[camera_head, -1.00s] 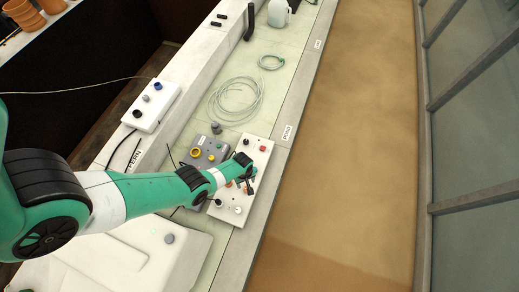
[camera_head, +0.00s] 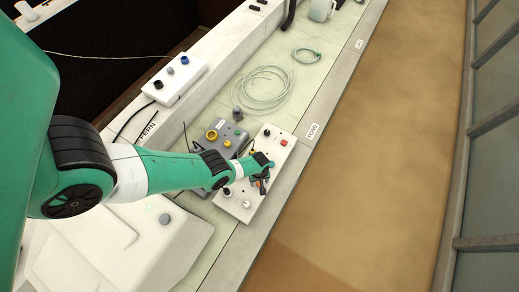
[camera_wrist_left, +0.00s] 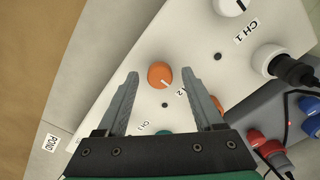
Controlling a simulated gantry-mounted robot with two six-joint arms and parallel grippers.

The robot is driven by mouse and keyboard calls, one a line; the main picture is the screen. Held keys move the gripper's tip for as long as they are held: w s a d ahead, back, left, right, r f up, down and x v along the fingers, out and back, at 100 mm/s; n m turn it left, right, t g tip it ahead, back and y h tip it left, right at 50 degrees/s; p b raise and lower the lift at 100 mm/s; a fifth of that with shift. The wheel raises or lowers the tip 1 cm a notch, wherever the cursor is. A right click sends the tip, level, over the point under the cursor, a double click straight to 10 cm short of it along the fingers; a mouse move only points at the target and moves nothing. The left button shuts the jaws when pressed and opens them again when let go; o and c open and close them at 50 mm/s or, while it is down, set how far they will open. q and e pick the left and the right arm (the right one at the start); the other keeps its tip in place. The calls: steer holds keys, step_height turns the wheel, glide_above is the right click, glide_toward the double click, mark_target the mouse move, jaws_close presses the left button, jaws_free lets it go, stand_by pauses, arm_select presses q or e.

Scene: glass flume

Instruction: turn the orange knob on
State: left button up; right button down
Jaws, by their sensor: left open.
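The orange knob (camera_wrist_left: 160,75) with a white pointer line sits on a white control box (camera_wrist_left: 110,85). In the left wrist view it shows between the tips of my left gripper (camera_wrist_left: 159,74), which is open with one finger on each side. I cannot tell whether the fingers touch it. A second orange part (camera_wrist_left: 217,102) is partly hidden behind the right finger. My right gripper is not in view.
A grey box (camera_head: 200,150) with a yellow ring stands beside the white box. Coiled tubing (camera_head: 263,90) lies farther back. A POND label (camera_head: 313,132) marks the ledge.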

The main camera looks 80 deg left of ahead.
arm_select(q)
jaws_close()
stand_by(0.3)
steer(key=shift+m, duration=0.4)
steer(key=m, duration=0.3)
steer(key=shift+m, duration=0.4)
steer(key=m, duration=0.4)
steer(key=shift+b, duration=0.35)
steer(key=m, duration=0.9)
steer(key=shift+m, duration=0.3)
